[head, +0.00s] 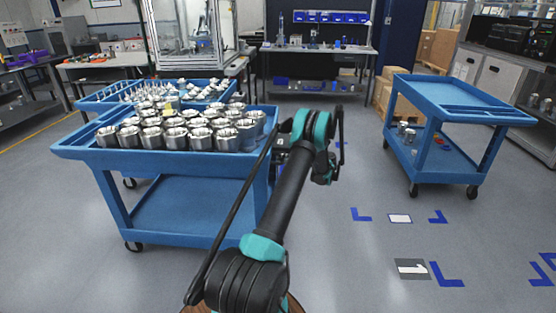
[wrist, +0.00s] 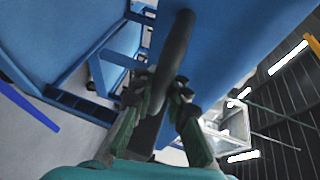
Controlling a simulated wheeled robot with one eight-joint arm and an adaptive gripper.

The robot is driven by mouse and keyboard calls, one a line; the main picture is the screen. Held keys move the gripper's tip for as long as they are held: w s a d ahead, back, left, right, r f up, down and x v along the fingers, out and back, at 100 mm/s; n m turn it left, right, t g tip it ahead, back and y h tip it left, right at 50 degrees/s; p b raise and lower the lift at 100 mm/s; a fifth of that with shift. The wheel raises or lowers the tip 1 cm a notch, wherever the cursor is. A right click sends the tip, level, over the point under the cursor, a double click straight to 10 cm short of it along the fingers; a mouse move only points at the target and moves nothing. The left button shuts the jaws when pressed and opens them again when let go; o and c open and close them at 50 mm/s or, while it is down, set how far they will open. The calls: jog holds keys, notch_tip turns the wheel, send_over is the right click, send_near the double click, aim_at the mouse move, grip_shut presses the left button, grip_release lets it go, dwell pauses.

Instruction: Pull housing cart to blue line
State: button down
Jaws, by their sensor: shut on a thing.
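The housing cart (head: 190,167) is a blue two-shelf cart at the left in the head view. Several shiny machined metal housings (head: 150,137) stand on its top tray; its lower shelf (head: 190,212) looks empty. My arm reaches to the cart's right end. In the wrist view, my gripper (wrist: 178,92) is shut on the cart's dark bar-shaped handle (wrist: 178,45), beside a blue cart panel (wrist: 235,40). My fingers are hidden by the arm in the head view. Blue corner marks (head: 361,215) lie on the floor to the right.
A second blue cart (head: 425,112) stands at the right with a few parts on its lower shelf. Another blue cart (head: 100,98) with small parts is behind the housing cart. A workbench (head: 315,48) is at the back. Floor between the carts is clear.

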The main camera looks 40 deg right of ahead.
jog(key=c, duration=1.5)
grip_release()
jog(key=shift+s, duration=0.1)
jog(key=v, duration=1.2)
jog(key=shift+d, duration=0.1)
